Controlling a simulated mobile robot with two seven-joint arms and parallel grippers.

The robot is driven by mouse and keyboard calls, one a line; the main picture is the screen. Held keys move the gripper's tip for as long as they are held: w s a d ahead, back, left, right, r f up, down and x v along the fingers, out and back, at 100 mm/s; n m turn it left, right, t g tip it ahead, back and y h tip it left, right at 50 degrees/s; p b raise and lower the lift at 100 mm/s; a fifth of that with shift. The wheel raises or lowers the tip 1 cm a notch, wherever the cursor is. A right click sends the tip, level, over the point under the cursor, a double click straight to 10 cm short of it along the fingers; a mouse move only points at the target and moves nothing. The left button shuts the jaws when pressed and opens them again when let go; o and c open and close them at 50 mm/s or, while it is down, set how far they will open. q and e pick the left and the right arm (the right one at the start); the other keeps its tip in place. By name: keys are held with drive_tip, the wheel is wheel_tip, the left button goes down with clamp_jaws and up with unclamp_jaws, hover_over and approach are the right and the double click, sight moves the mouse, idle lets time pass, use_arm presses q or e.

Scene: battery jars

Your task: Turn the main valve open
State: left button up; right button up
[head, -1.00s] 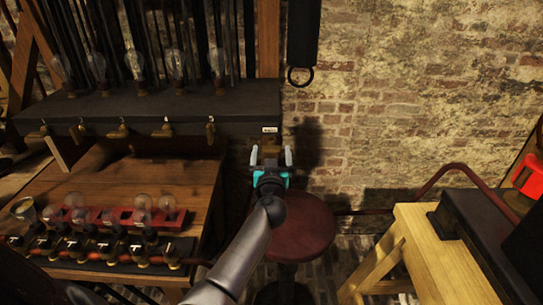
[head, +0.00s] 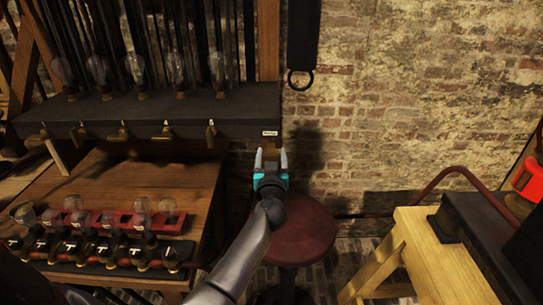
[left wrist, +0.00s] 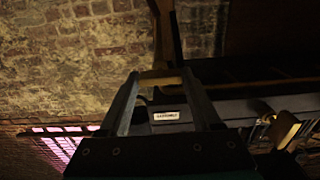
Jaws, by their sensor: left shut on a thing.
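My left gripper (head: 271,158) is below the right end of the dark shelf, under a small white label (head: 269,133). Its fingers are shut on a brass handle, which I take for the main valve. In the left wrist view the handle (left wrist: 160,77) lies crosswise between the fingertips, and the label (left wrist: 166,116) shows behind them. The gripper hides most of the valve in the head view, so its turn angle is hard to tell. My right gripper is not in view.
Several brass taps (head: 167,132) line the front of the dark shelf (head: 110,112), with glass bulbs above. A red rack of bulbs (head: 115,219) stands on the wooden bench at left. A round red stool (head: 302,232) is below my arm. A wooden table (head: 425,250) is at right.

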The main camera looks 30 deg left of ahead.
use_arm(q)
drive_tip(key=shift+c, duration=0.9)
drive_tip(key=n+p, duration=0.2)
drive_tip(key=n, duration=0.1)
drive_tip(key=shift+n+p, duration=0.4)
drive_tip(key=shift+n, duration=0.5)
drive_tip(key=n, duration=0.2)
drive_tip(key=shift+n+p, duration=0.3)
drive_tip(key=shift+p, duration=0.05)
drive_tip(key=n, duration=0.4)
drive_tip(key=shift+f+n, duration=0.1)
drive_tip(key=shift+n, duration=0.2)
drive_tip(key=n, duration=0.5)
drive_tip(key=shift+n, duration=0.4)
